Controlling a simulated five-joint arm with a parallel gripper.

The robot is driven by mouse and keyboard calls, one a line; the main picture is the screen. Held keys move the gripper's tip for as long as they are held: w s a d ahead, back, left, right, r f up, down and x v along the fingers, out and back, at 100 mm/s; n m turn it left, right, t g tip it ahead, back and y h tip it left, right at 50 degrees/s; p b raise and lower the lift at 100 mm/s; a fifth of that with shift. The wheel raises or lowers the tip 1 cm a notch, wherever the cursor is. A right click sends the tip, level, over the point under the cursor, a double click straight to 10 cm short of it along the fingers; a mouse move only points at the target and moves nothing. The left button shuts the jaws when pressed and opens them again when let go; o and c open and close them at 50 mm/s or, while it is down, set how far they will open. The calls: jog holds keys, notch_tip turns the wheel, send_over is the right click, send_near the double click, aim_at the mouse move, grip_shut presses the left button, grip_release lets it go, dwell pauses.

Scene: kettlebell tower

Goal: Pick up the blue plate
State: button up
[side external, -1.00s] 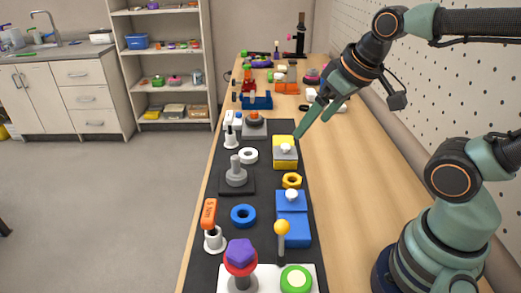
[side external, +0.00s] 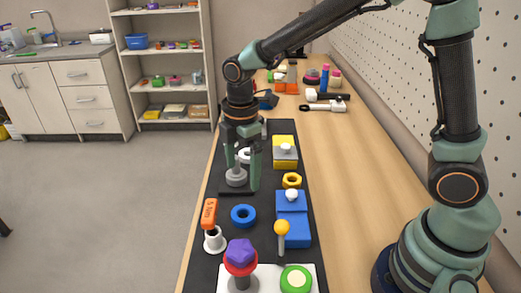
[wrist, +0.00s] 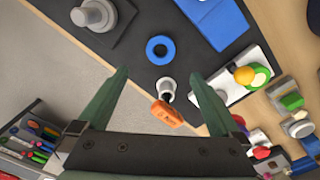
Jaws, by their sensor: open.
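The blue plate (side external: 234,217) is a flat blue ring with a central hole, lying on the dark mat (side external: 213,185). In the wrist view the blue plate (wrist: 149,48) lies beyond my fingertips, near the middle. My gripper (side external: 241,176) is open, with its fingers pointing down. In the side view it overlaps the grey stepped post (side external: 236,179); its exact height is unclear. In the wrist view my gripper (wrist: 158,73) has its fingers spread wide with nothing between the tips. The plate is in full view and apart from the fingers.
An orange-tagged white post (side external: 214,238) stands left of the plate. A blue block (side external: 293,226) with a white knob and a yellow-topped stick (side external: 281,236) stand right. A purple-and-red topped post (side external: 241,257) is nearer the camera.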

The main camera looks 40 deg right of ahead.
aim_at(243, 209)
jog(key=shift+n, duration=0.4)
jog(key=f, duration=1.3)
jog(key=shift+a, duration=0.2)
jog(key=shift+w, duration=0.1)
grip_shut()
